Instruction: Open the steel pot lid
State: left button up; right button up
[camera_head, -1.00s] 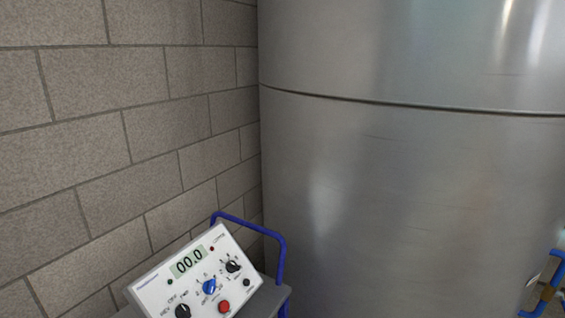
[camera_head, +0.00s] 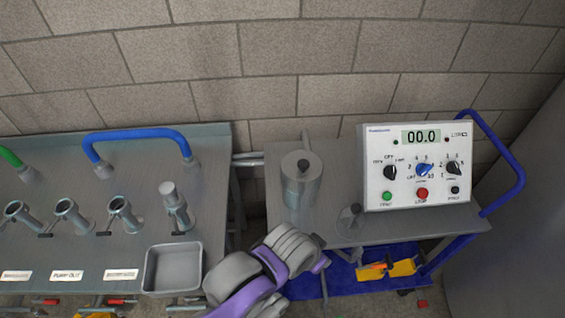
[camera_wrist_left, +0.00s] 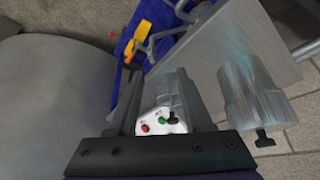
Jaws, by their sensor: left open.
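A tall steel pot (camera_head: 299,192) stands on the cart top in the head view, with a black knob (camera_head: 303,165) on its lid; the lid appears seated. A smaller steel piece with a black knob (camera_head: 350,219) stands to its right. In the left wrist view two steel cylinders with black knobs show, the larger (camera_wrist_left: 248,92) at right and the smaller (camera_wrist_left: 172,88) between the finger lines. My left gripper (camera_head: 320,253) is open, in front of the pot and apart from it; its jaws also show in the wrist view (camera_wrist_left: 162,76). My right gripper is not in view.
A white control box (camera_head: 416,168) reading 00.0 stands on the cart's right side, beside a blue handle (camera_head: 500,160). A yellow tool (camera_head: 400,268) lies below on a blue shelf. At left a steel bench (camera_head: 80,248) holds pipe stubs and a tray (camera_head: 173,270).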

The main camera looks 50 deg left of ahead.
aim_at(301, 171)
jog(key=u, duration=1.35)
